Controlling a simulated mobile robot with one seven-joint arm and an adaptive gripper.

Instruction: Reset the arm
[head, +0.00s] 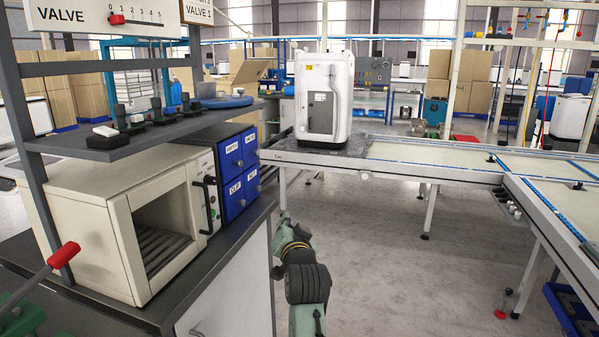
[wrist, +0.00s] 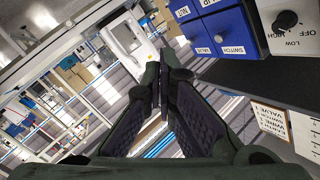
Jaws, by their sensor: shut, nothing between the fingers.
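My arm (head: 305,283) reaches forward from the bottom middle of the head view, beside the workbench's right edge. In the wrist view my gripper (wrist: 163,68) has its two dark fingers meeting at the tips, shut with nothing between them. It points into open space, clear of the bench. The gripper is hard to make out in the head view, at the far end of the arm.
An open-fronted oven (head: 118,195) and blue labelled drawers (head: 238,165) stand on the left bench under a shelf (head: 165,132). A red-handled lever (head: 63,255) is at lower left.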

